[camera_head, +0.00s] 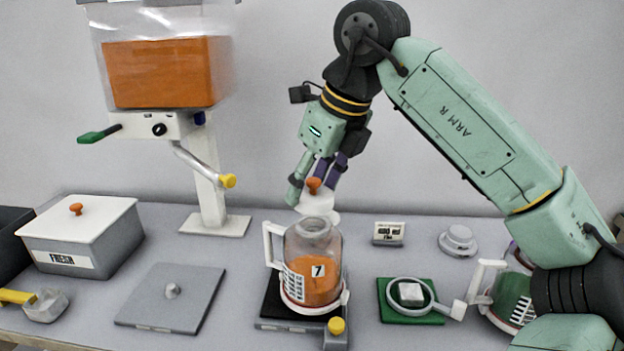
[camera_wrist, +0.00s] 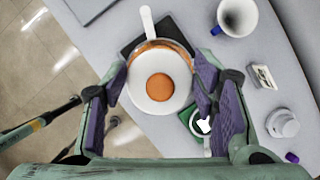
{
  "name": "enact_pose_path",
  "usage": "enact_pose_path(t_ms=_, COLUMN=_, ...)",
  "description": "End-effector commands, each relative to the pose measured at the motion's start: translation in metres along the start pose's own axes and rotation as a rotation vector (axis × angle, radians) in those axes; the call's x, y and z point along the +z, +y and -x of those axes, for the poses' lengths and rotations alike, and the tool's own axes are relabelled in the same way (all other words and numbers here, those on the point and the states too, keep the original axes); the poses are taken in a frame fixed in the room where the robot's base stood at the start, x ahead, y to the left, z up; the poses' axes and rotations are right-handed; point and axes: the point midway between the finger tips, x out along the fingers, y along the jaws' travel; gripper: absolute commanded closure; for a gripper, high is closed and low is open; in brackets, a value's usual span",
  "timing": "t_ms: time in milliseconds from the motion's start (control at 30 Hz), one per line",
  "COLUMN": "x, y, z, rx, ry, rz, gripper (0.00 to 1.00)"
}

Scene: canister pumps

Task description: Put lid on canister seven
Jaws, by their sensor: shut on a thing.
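Canister seven (camera_head: 315,285) is a clear jar with orange contents, a white handle on its left and a "7" label. It stands upright on a black base (camera_head: 272,312), its neck uncovered. My gripper (camera_head: 316,184) is above it, shut on a white lid (camera_head: 318,204) with an orange knob (camera_head: 313,185). The lid is just above the neck, roughly over it; whether they touch is unclear. In the wrist view, the lid (camera_wrist: 142,92) lies between my purple-padded fingers (camera_wrist: 160,85) and hides most of the canister. The exact contact of the pads is unclear.
A dispenser (camera_head: 205,150) stands back left, near the lidded FRESH box (camera_head: 90,240). A grey plate (camera_head: 172,300) lies left of the canister. A green mat (camera_head: 425,312) with a ring, a small sign (camera_head: 388,234) and another canister (camera_head: 505,300) are on the right.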

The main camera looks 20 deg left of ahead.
Motion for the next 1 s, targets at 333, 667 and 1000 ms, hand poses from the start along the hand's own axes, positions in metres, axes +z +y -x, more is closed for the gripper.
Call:
enact_pose_path(t_ms=333, x=-0.004, y=0.0, z=-0.009, rx=0.001, ry=-0.001, rz=0.0, gripper=0.63)
enact_pose_path(t_ms=667, x=-0.004, y=0.0, z=-0.011, rx=0.0, ry=-0.001, rz=0.0, gripper=0.63)
enact_pose_path(t_ms=1000, x=-0.006, y=0.0, z=-0.017, rx=0.0, ry=-0.001, rz=0.0, gripper=0.63)
